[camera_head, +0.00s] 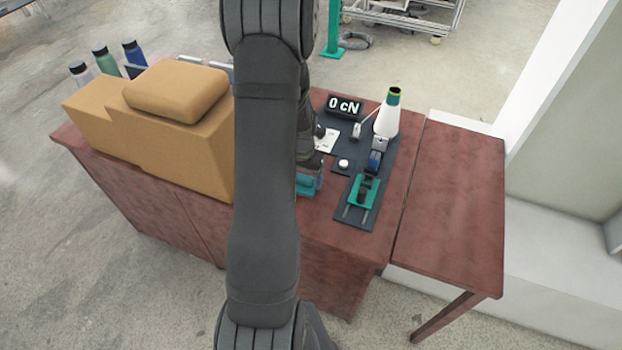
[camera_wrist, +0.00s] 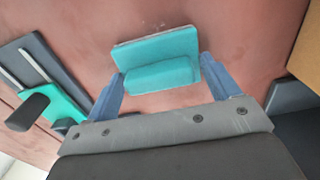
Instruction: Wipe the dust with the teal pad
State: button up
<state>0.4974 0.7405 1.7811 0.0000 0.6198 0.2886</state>
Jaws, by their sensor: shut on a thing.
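The teal pad (camera_wrist: 157,48) has a flat base and a raised block-shaped grip. My gripper (camera_wrist: 162,74) is shut on the grip, with one blue finger at each end. In the head view the teal pad (camera_head: 305,188) is low over the red-brown tabletop, near its front edge and partly hidden by my arm. I cannot tell whether its underside touches the table. Faint pale marks show on the tabletop around the pad in the wrist view; I cannot tell for sure that they are dust.
A dark mat (camera_head: 350,216) with a teal slide fixture (camera_head: 363,190) lies right of the pad. A tan block (camera_head: 190,150) stands left. The side table (camera_head: 450,210) is clear.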

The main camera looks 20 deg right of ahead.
jog(key=shift+w+a, duration=1.3)
jog(key=shift+w, duration=0.1)
jog(key=shift+s+d, duration=3.85)
jog(key=shift+w+a, duration=3.75)
jog(key=shift+a, duration=0.05)
notch_tip(320, 180, up, 8)
jog(key=shift+r, duration=0.15)
